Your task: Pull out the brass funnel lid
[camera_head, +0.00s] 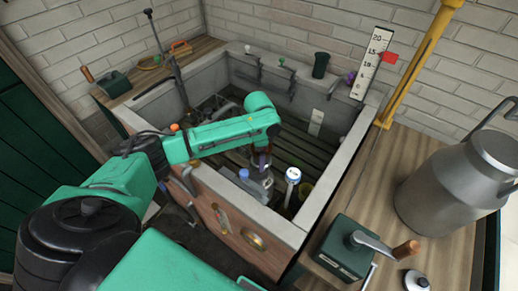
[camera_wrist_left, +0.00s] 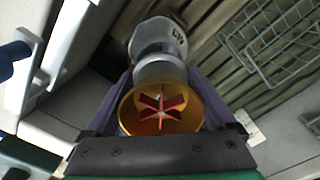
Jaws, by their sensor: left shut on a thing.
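The brass funnel lid (camera_wrist_left: 163,108) shows in the wrist view as a round golden rim with red vanes inside. It sits between the two dark purple fingers of my left gripper (camera_wrist_left: 163,88), which is shut on it. A grey collar (camera_wrist_left: 160,67) and a white cylinder (camera_wrist_left: 158,36) with dark lettering lie just beyond it. In the head view my left gripper (camera_head: 262,160) points down into the sunken trough, above a grey fitting (camera_head: 257,186). I cannot make out the funnel lid clearly there. My right gripper is in neither view.
Concrete trough walls (camera_head: 329,188) surround the work area. A white-topped post (camera_head: 292,176) stands just right of the gripper. A wire basket (camera_wrist_left: 272,40) lies on the slats. A green crank box (camera_head: 345,247) and metal milk can (camera_head: 460,180) stand on the right counter.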

